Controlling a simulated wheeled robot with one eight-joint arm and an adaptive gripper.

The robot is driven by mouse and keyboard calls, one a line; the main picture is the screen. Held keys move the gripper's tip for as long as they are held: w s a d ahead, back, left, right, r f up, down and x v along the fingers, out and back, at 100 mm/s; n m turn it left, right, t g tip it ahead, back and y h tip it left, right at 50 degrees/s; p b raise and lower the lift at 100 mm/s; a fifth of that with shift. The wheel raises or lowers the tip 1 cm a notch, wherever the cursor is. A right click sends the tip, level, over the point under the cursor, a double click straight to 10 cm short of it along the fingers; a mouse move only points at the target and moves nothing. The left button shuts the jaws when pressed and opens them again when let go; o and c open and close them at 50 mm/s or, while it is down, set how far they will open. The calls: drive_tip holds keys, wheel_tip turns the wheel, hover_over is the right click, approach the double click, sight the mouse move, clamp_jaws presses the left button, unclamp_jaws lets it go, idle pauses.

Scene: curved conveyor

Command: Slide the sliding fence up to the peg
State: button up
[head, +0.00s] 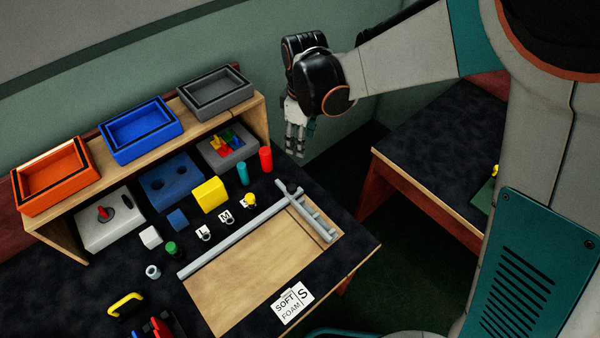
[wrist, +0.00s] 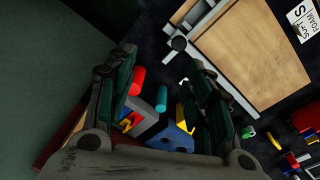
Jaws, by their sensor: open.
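A pale wooden board (head: 250,262) lies on the dark bench top. A long grey bar, which looks like the sliding fence (head: 232,236), runs along its back edge. A shorter grey rail with raised bits (head: 318,222) crosses the board's right end, and the bar meets it near its far end. Which raised bit is the peg I cannot tell. My gripper (head: 296,152) is open and empty, pointing down, above and behind the board. Its fingers also show in the wrist view (wrist: 162,62).
A wooden shelf carries orange (head: 60,180), blue (head: 140,128) and grey (head: 215,93) trays. Yellow (head: 209,194) and blue blocks, red (head: 266,159) and teal cylinders and small tagged items stand behind the bar. A SOFT FOAM card (head: 291,302) lies in front. Another table (head: 440,150) is at right.

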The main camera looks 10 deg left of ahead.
sight(291, 187)
drive_tip(key=s+f+n+b, duration=0.1)
drive_tip(key=f, duration=0.4)
drive_tip(key=s+a+f+n+b, duration=0.1)
drive_tip(key=f+b, duration=0.1)
drive_tip(key=f, duration=0.4)
drive_tip(key=a+f+n+b, duration=0.1)
drive_tip(key=f+b, duration=0.1)
drive_tip(key=f, duration=0.4)
drive_tip(key=shift+s+a+f+g, duration=0.2)
drive_tip(key=shift+s+g, duration=0.1)
drive_tip(key=shift+s, duration=0.1)
clamp_jaws()
drive_tip(key=shift+s, duration=0.1)
